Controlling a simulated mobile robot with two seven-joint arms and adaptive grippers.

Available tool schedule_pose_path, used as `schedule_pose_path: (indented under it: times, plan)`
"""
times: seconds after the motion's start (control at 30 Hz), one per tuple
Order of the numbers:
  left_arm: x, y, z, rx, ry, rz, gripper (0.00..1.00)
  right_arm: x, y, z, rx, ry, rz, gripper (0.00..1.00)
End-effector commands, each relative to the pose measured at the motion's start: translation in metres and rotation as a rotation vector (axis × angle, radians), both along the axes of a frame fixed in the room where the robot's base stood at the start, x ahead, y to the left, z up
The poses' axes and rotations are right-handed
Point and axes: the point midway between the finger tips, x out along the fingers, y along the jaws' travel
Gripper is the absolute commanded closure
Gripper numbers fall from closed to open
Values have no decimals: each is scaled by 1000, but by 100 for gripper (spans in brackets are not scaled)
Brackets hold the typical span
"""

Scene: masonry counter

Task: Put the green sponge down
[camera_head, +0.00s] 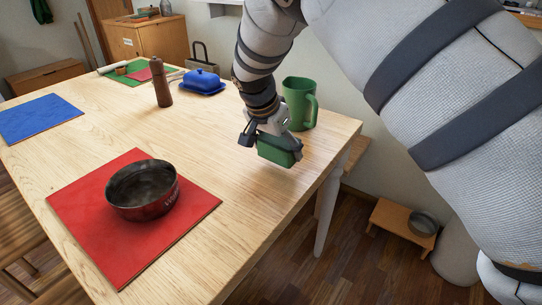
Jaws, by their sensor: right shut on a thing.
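The green sponge (277,152) is a small green block near the right edge of the wooden table (219,191). My right gripper (270,138) comes down from above and is shut on the sponge. The sponge is at or just above the table top; I cannot tell whether it touches. Part of the sponge's upper side is hidden by the gripper fingers. My left gripper does not show.
A green mug (298,103) stands just behind the sponge. A dark bowl (142,190) sits on a red mat (95,225). A brown mill (161,84) and blue butter dish (203,81) stand farther back. The table's middle is clear.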

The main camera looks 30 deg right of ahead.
Motion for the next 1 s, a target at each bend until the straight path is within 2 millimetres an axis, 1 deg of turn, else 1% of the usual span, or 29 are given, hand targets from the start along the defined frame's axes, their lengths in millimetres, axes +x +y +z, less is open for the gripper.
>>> schedule_pose_path:
  times: [0.03, 0.07, 0.13, 0.17, 0.3, 0.47, 0.5, 0.57, 0.87, 0.93, 1.0]
  plan:
    - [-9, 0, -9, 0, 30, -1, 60, -4, 2, -27, 1, 26, 2, 48]
    - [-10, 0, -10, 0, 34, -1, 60, -4, 2, -31, 0, 23, 2, 48]
    - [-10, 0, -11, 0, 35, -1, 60, -3, 2, -32, 1, 17, 2, 48]
    - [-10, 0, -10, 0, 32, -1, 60, -3, 2, -30, 1, 13, 2, 52]
    - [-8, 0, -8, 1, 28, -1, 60, -3, 2, -27, 1, 9, 2, 52]
    - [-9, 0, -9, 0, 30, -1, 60, -3, 2, -31, 1, 10, 2, 52]
    - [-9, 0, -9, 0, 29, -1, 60, -3, 2, -31, 2, 9, 2, 15]
    - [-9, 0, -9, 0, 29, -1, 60, -3, 3, -31, 2, 9, 2, 2]
    - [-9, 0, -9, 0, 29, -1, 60, -3, 2, -30, 1, 10, 2, 2]
    - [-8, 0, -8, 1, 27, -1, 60, -3, 2, -27, 1, 8, 1, 2]
    - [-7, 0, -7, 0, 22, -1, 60, -3, 5, -17, 0, 6, 2, 2]
